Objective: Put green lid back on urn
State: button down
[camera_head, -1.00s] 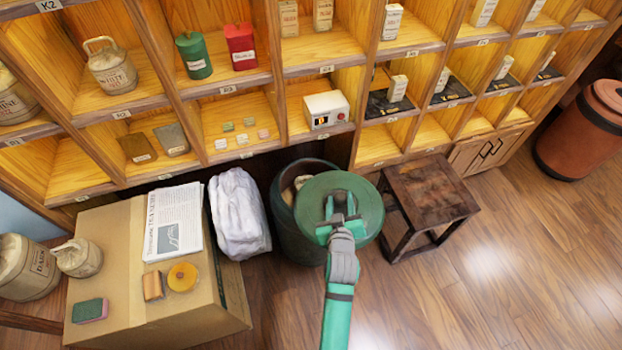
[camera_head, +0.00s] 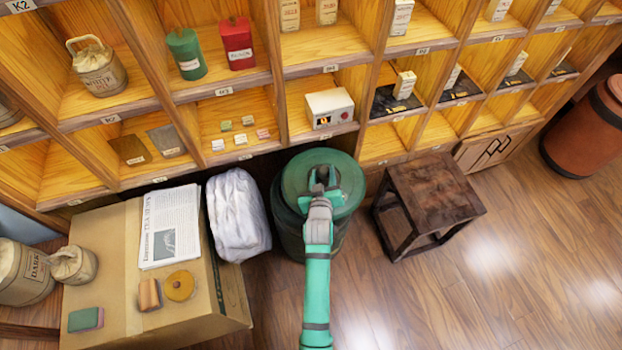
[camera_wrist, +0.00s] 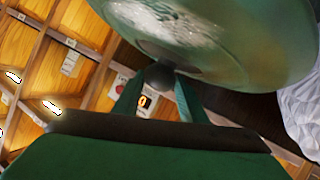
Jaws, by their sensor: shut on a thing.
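The green lid (camera_head: 345,181) is a round disc over the mouth of the dark green urn (camera_head: 296,236) in the head view. It covers the opening, and I cannot tell whether it is fully seated. My gripper (camera_head: 322,182) is above the lid and shut on its knob. In the wrist view the lid (camera_wrist: 215,35) fills the top, with its dark knob (camera_wrist: 160,75) between my gripper's fingers (camera_wrist: 160,95). The inside of the urn is hidden.
A dark wooden stool (camera_head: 432,190) stands right of the urn. A white wrapped bundle (camera_head: 237,215) and a cardboard box (camera_head: 115,235) are to the left. Wooden shelves (camera_head: 250,95) rise behind. The floor to the front right is clear.

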jog(key=w+a+f, duration=0.1)
jog(key=f, duration=0.1)
jog(key=w+a+f, duration=0.1)
jog(key=w+f, duration=0.1)
jog(key=w+a+f, duration=0.1)
jog(key=a+f, duration=0.1)
jog(key=shift+w, duration=0.2)
jog(key=shift+d+f, duration=0.1)
jog(key=shift+f, duration=1.4)
jog(key=shift+f, duration=0.15)
jog(key=c, duration=1.1)
grip_release()
jog(key=shift+s+f, duration=0.1)
jog(key=shift+f, duration=0.05)
